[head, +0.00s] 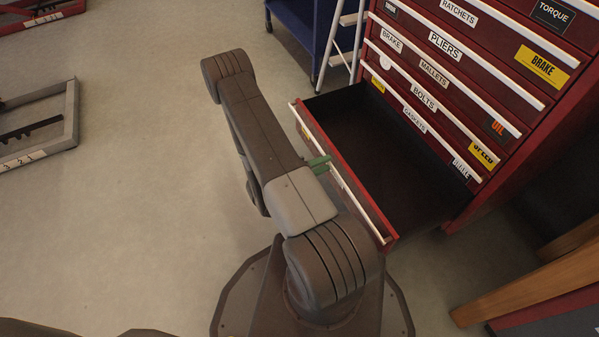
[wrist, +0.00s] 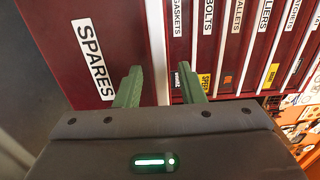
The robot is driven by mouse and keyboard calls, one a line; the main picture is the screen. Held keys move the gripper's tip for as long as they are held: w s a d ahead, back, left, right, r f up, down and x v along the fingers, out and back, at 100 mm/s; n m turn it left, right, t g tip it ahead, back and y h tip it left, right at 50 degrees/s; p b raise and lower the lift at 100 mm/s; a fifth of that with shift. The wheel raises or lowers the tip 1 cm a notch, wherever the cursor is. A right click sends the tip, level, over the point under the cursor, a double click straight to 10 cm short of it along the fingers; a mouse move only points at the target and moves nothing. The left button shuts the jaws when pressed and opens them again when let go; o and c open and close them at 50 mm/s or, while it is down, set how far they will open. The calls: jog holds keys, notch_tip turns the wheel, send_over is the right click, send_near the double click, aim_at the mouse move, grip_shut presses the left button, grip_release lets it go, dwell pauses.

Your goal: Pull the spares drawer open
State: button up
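The spares drawer (head: 360,190) is the lowest drawer of the red cabinet and stands well out, with its dark, empty-looking inside showing in the head view. Its red front with the SPARES label (wrist: 92,58) fills the left of the wrist view. Its pale bar handle (wrist: 157,50) runs upright there. My gripper (wrist: 158,80) has its green fingers apart, one on each side of the handle, with gaps showing. In the head view the green fingers (head: 319,164) are at the handle near the middle of the drawer front, partly hidden by my arm.
The red cabinet (head: 480,75) has several labelled drawers above, all shut. A blue cart (head: 310,25) and a pale ladder-like frame (head: 342,45) stand behind it. A wooden leg (head: 530,288) is at lower right. Grey floor (head: 150,200) is clear to the left.

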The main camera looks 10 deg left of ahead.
jog(key=p+v, duration=0.2)
jog(key=v, duration=1)
jog(key=shift+s+a, duration=0.25)
jog(key=shift+a, duration=0.05)
jog(key=b+x, duration=0.2)
jog(key=x, duration=1.1)
jog(key=shift+w+d, duration=0.25)
jog(key=shift+d, duration=0.05)
dwell(0.3)
